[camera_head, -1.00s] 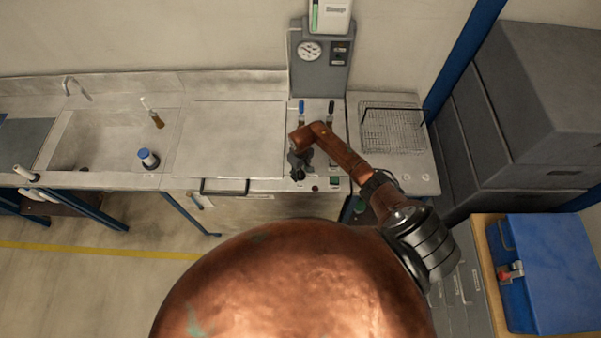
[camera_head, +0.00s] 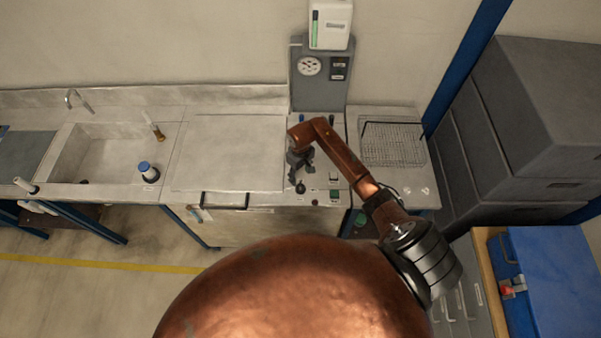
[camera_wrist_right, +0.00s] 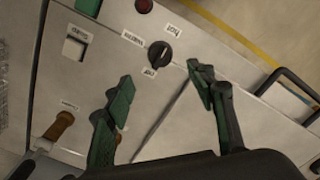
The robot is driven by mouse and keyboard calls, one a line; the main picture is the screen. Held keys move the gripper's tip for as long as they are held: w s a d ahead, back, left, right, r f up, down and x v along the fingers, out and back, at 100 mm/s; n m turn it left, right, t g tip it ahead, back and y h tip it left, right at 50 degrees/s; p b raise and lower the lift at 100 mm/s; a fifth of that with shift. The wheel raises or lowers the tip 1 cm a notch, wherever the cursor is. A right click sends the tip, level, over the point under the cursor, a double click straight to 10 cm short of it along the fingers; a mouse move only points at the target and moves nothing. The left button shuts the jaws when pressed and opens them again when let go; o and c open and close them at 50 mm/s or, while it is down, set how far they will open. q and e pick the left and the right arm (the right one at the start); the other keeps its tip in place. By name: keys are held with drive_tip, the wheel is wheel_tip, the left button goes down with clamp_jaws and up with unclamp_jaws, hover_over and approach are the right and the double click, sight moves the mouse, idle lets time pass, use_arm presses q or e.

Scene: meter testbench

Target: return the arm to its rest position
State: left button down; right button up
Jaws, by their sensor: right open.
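My right arm, copper with dark joints, reaches over the bench from the lower right in the head view. Its right gripper (camera_head: 297,173) hangs above the test panel, near a black rotary knob (camera_head: 301,188). In the right wrist view my right gripper (camera_wrist_right: 160,95) has its two green-padded fingers spread wide with nothing between them. The black knob (camera_wrist_right: 160,54) is beyond the fingertips and apart from them. A white rocker switch (camera_wrist_right: 74,50) is to the knob's left. My left gripper is not in view.
A meter stand with a round gauge (camera_head: 308,66) rises behind the panel. A wire basket (camera_head: 393,146) is to its right. A sink (camera_head: 106,153) and a blue-capped bottle (camera_head: 148,171) are on the left. Dark stacked cases (camera_head: 540,95) and a blue box (camera_head: 550,280) stand at right.

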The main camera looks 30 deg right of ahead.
drive_tip(key=shift+r, duration=0.9)
